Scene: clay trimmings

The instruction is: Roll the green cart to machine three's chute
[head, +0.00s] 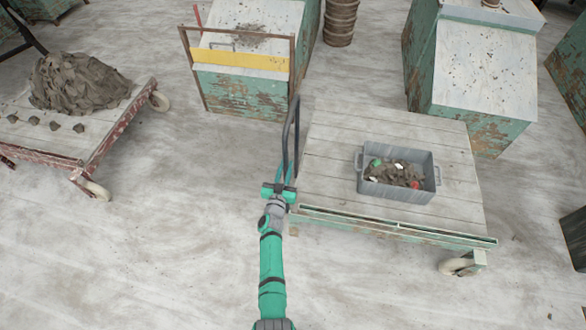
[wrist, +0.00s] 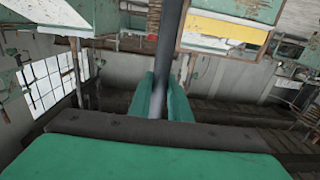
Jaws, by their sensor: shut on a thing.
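The green cart (head: 330,165) stands right of centre in the head view, with a pale plank deck, a worn green front edge and a white caster at the front right. Its dark upright handle (head: 297,125) rises at the deck's left side. My gripper (head: 279,186) is at that handle, and in the wrist view it (wrist: 165,100) is shut on the dark bar (wrist: 171,45). A machine with a sloped, clay-spattered top and a yellow bar (head: 240,60) stands behind and left of the cart. Another green machine (head: 485,75) stands behind right. I cannot tell which is machine three.
A grey bin (head: 398,194) of clay scraps with green, white and red bits sits on the cart deck. A reddish cart (head: 75,155) with a clay heap (head: 78,82) stands at the left. The floor (head: 180,240) in front and left is clear.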

